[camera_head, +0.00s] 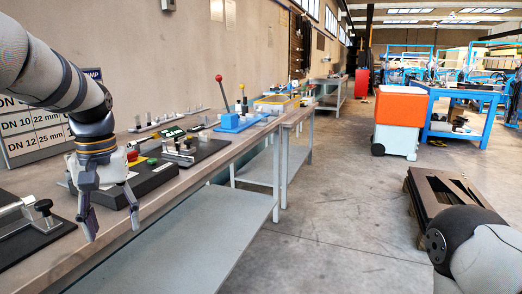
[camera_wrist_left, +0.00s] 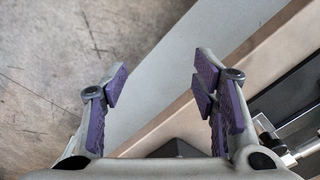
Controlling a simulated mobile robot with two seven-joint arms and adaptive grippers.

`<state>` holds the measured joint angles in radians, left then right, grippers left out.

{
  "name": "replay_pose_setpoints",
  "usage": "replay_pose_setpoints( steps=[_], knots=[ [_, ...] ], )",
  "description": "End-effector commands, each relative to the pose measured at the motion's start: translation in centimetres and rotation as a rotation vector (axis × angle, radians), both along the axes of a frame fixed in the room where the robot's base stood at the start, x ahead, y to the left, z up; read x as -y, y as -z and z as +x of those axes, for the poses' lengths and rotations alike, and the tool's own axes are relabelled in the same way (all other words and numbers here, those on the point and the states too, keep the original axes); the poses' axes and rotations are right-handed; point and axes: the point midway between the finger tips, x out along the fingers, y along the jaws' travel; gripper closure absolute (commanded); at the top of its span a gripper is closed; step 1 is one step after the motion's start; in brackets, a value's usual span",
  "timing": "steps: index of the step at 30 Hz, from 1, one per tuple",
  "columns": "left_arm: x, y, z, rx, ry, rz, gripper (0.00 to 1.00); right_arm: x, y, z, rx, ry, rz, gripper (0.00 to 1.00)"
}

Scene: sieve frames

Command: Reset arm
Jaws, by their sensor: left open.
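My left gripper (camera_head: 112,222) hangs over the front part of the workbench (camera_head: 165,203) at the left, fingers pointing down. Its two purple-padded fingers are apart with nothing between them, as the left wrist view (camera_wrist_left: 160,100) also shows. A dark box-like fixture (camera_head: 150,178) with a green button lies on the bench just behind and right of the gripper. My right arm shows only as a rounded link at the lower right; its gripper is out of view.
A black clamp fixture (camera_head: 32,228) lies left of the gripper. Further along are a blue fixture with a red-knobbed lever (camera_head: 233,121) and more fixtures. An orange and white bin (camera_head: 399,121) and a dark pallet-like frame (camera_head: 445,193) stand on the floor. The middle floor is clear.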

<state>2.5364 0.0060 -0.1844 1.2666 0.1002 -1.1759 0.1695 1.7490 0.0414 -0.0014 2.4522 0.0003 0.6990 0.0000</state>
Motion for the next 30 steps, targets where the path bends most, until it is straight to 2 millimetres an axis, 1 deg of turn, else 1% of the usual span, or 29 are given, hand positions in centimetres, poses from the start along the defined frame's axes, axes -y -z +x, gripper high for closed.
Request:
replay_pose_setpoints(
  steps=[1, 2, 3, 5, 6, 8, 9, 11, 12, 14, 15, 18, 19, 21, 22, 30],
  knots=[
    [-0.2, 5.4, -0.9, -0.037, 0.012, 0.004, 0.46, -0.1, 0.2, 0.0, -0.001, -0.002, 0.001, 0.6],
    [-0.2, 8.1, -1.4, -0.042, 0.024, 0.009, 0.46, -0.1, 0.2, 0.1, 0.0, -0.002, 0.001, 0.6],
    [-0.1, 11.8, -2.5, -0.052, 0.04, 0.014, 0.46, -0.1, 0.2, 0.1, 0.001, -0.003, 0.002, 0.6],
    [0.0, 17.2, -4.8, -0.065, 0.068, 0.021, 0.46, -0.1, 0.2, 0.1, 0.001, -0.003, 0.002, 0.6],
    [0.2, 20.6, -6.9, -0.074, 0.091, 0.024, 0.46, -0.1, 0.2, 0.1, 0.001, -0.003, 0.002, 0.6],
    [0.6, 25.2, -10.7, -0.086, 0.123, 0.026, 0.46, -0.1, 0.1, 0.1, 0.0, -0.002, 0.002, 0.6],
    [1.0, 27.9, -13.6, -0.094, 0.148, 0.024, 0.46, -0.1, 0.1, 0.0, 0.0, -0.002, 0.001, 0.6],
    [1.7, 31.2, -18.5, -0.105, 0.184, 0.018, 0.46, -0.1, 0.1, 0.0, 0.0, -0.002, 0.001, 0.6],
    [2.2, 32.7, -21.8, -0.111, 0.21, 0.01, 0.46, -0.1, 0.1, 0.1, 0.0, -0.002, 0.001, 0.6],
    [3.0, 34.1, -26.6, -0.118, 0.24, -0.003, 0.46, -0.1, 0.1, 0.1, 0.0, -0.002, 0.001, 0.6],
    [3.5, 34.6, -29.4, -0.12, 0.259, -0.013, 0.46, -0.1, 0.1, 0.1, 0.001, -0.002, 0.001, 0.6],
    [4.6, 34.4, -34.5, -0.122, 0.292, -0.035, 0.46, -0.1, 0.1, 0.1, 0.001, -0.002, 0.001, 0.6],
    [4.8, 34.3, -35.5, -0.119, 0.299, -0.04, 0.46, -0.1, 0.1, 0.1, 0.001, -0.002, 0.001, 0.6],
    [5.2, 33.9, -36.8, -0.116, 0.308, -0.047, 0.46, -0.1, 0.1, 0.1, 0.001, -0.002, 0.001, 0.6],
    [5.3, 33.8, -37.1, -0.114, 0.31, -0.049, 0.46, -0.1, 0.1, 0.1, 0.001, -0.002, 0.001, 0.6],
    [5.3, 33.8, -37.1, -0.109, 0.311, -0.049, 0.46, -0.1, 0.1, 0.1, 0.001, -0.002, 0.001, 0.6]
  ],
)
